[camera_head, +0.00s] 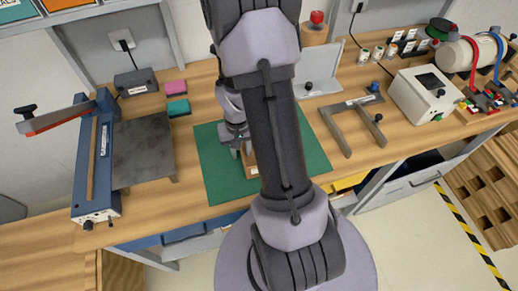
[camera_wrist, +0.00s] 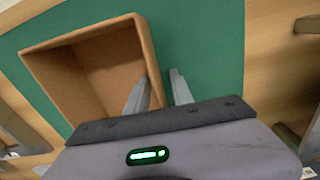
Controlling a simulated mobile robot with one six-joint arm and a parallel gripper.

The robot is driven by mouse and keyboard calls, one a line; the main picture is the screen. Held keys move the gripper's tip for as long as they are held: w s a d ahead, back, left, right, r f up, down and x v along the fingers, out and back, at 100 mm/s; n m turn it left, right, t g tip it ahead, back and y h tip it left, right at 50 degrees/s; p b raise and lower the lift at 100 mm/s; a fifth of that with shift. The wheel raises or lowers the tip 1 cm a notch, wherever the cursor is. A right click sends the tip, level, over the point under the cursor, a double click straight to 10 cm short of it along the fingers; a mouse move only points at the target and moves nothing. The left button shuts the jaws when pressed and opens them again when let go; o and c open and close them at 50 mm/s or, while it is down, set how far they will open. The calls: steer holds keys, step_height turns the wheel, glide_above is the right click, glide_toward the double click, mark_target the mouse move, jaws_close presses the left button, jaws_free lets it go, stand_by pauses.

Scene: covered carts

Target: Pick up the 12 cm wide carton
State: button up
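The carton (camera_wrist: 88,70) is a brown open-topped box on a green mat (camera_wrist: 205,40), filling the left of the wrist view. In the head view the carton (camera_head: 250,166) is mostly hidden behind my arm, on the green mat (camera_head: 218,180). My gripper (camera_wrist: 158,80) is at the carton's right wall in the wrist view. Its left finger overlaps the inside of the box and its right finger is outside, over the mat. The fingers are apart, with green showing beside the wall. In the head view my gripper (camera_head: 240,148) is over the carton. Contact is unclear.
A blue paper trimmer (camera_head: 97,155) stands at the left of the workbench. Pink and teal blocks (camera_head: 177,107) lie left of the mat. A grey metal frame (camera_head: 345,125) lies to the right, near a white box device (camera_head: 425,95). Bare wood lies left of the mat.

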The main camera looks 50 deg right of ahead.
jaws_close()
stand_by(1.2)
